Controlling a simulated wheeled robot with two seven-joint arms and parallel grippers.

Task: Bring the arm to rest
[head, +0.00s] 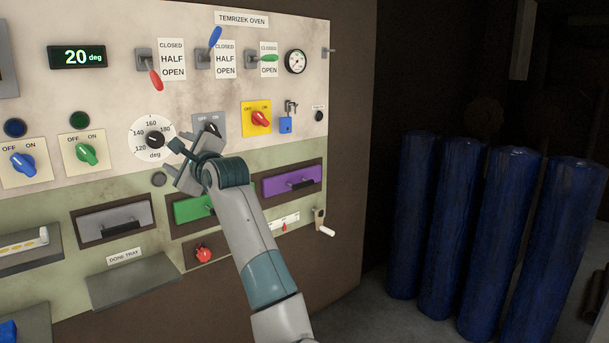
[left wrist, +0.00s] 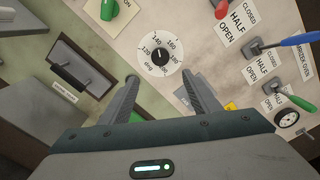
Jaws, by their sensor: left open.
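My left gripper (head: 192,150) is in front of the oven panel (head: 95,185), near the white temperature dial (head: 153,138) with its black knob. In the left wrist view the two fingers of my left gripper (left wrist: 160,82) are spread apart with nothing between them. The dial (left wrist: 160,57) shows just beyond the fingertips. The gap between fingers and panel is hard to judge. The gripper partly covers the grey OFF/ON switch (head: 208,126) in the head view. My right gripper is in neither view.
Red (head: 155,80), blue (head: 215,38) and green (head: 268,58) levers line the panel's top. Grey (head: 113,220), green (head: 190,210) and purple (head: 292,181) drawers sit below. The done tray (head: 135,280) juts out. A crank (head: 322,222) sticks out at right. Several blue cylinders (head: 465,225) stand beyond.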

